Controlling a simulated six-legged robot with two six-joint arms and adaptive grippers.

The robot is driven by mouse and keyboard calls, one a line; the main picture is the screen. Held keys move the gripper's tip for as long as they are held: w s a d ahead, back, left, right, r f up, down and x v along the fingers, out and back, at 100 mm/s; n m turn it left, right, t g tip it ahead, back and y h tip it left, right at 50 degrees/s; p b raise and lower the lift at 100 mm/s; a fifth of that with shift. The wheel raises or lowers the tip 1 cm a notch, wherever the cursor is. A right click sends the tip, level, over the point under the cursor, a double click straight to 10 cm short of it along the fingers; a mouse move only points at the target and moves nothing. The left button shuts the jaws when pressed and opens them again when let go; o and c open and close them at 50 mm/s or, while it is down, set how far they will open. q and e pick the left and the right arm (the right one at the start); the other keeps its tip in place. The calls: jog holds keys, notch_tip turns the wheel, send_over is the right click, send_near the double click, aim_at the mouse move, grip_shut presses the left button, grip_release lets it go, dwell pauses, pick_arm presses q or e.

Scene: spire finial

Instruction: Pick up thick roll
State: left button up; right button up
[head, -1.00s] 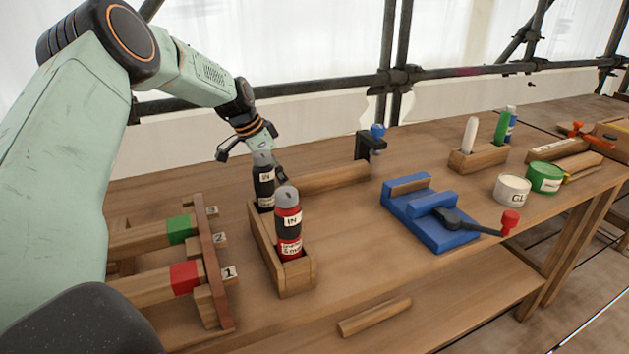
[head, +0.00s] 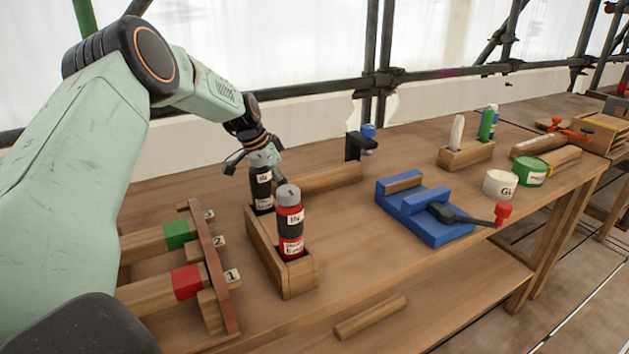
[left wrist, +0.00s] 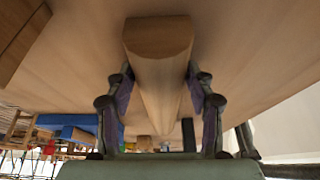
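The task's thick roll seems to be the long wooden piece (head: 325,178) lying on the bench behind the bottle box, running toward the black clamp. In the left wrist view this wooden piece (left wrist: 158,65) has a rounded end and lies lengthwise between my fingers. My left gripper (left wrist: 160,75) straddles it, with one finger on each side and narrow gaps seeming to show. In the head view my left gripper (head: 262,160) is low behind the dark bottle, its fingertips partly hidden. My right gripper is in neither view.
A wooden box (head: 297,281) holds a red bottle (head: 290,225) and a dark bottle (head: 261,185) close to my gripper. A numbered rack (head: 215,265) stands left. A blue vise (head: 425,212) and black clamp (head: 358,147) stand right. A thin rod (head: 370,317) lies lower.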

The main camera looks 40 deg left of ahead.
pick_arm(q)
jog(key=shift+a+f, duration=0.35)
jog(key=shift+a, duration=0.05)
jog(key=c, duration=0.5)
jog(key=shift+d, duration=0.15)
jog(key=shift+c, duration=1.2)
jog(key=shift+r, duration=0.1)
jog(key=shift+c, duration=1.3)
